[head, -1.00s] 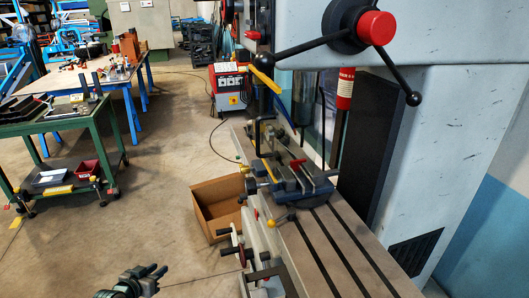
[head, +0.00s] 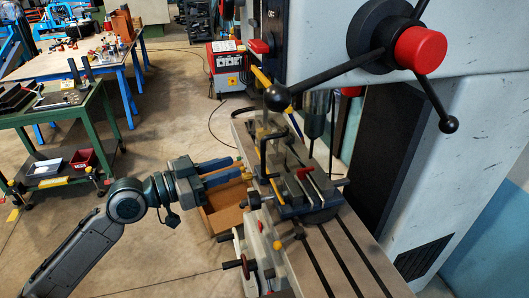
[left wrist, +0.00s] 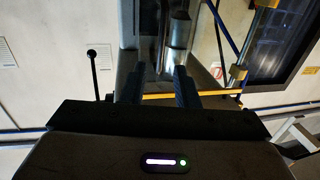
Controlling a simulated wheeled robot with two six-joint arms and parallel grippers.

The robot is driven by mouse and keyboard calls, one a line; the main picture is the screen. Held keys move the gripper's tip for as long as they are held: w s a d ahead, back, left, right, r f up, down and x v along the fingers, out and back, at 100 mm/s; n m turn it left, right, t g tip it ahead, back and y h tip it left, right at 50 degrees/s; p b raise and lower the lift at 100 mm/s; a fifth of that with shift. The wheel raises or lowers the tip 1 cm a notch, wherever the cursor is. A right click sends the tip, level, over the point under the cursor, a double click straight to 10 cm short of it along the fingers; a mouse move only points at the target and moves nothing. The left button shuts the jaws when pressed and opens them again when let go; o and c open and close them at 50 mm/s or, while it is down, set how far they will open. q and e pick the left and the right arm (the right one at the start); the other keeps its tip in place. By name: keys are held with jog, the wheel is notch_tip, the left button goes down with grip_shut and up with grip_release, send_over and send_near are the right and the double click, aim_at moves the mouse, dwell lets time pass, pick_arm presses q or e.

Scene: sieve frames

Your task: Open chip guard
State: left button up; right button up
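The chip guard looks like a clear panel with a yellow top bar (head: 262,77) and a black upright handle (head: 262,152), standing beside the drill spindle above the vise. Its clear part is hard to make out. In the left wrist view a yellow bar (left wrist: 190,95) crosses just beyond the fingertips. My left gripper (head: 240,167) has its two blue fingers apart with nothing between them. It is left of the black handle, apart from it, over the cardboard box. Its fingers also show in the left wrist view (left wrist: 158,82). My right gripper is not in view.
A vise (head: 298,190) is on the slotted drill table (head: 340,258). The black spoked feed lever (head: 335,72) hangs above the guard. A cardboard box (head: 222,215) stands on the floor below my left gripper. A green cart (head: 60,125) is at the left.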

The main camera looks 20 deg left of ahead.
aim_at(263, 172)
pick_arm(q)
jog(key=shift+p+x, duration=2.1)
jog(key=shift+x, duration=2.65)
jog(key=shift+w+a+f, duration=0.1)
grip_shut()
